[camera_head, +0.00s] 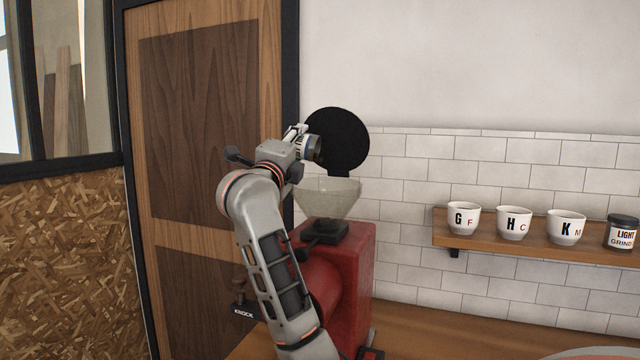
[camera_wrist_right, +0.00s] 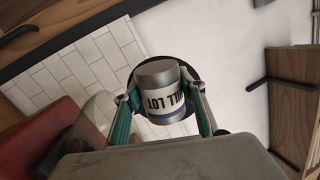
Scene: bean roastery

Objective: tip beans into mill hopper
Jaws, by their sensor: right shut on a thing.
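My right gripper (camera_head: 304,143) is shut on a tin (camera_wrist_right: 160,92) with a white label, a blue band and lettering that reads upside down in the right wrist view. The right gripper's fingers (camera_wrist_right: 160,112) grip its two sides. In the head view the tin (camera_head: 313,149) is small, partly covered by the gripper, and appears tipped over. It is above the pale translucent hopper (camera_head: 330,199) of the red mill (camera_head: 345,265), near its left side. The hopper's round black lid (camera_head: 340,137) stands open behind. No beans are visible. My left gripper is out of view.
A wall shelf (camera_head: 540,244) at the right holds white lettered cups (camera_head: 513,223) and a dark-lidded jar (camera_head: 620,233). A black knock box (camera_head: 243,311) is left of the mill, partly behind my arm.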

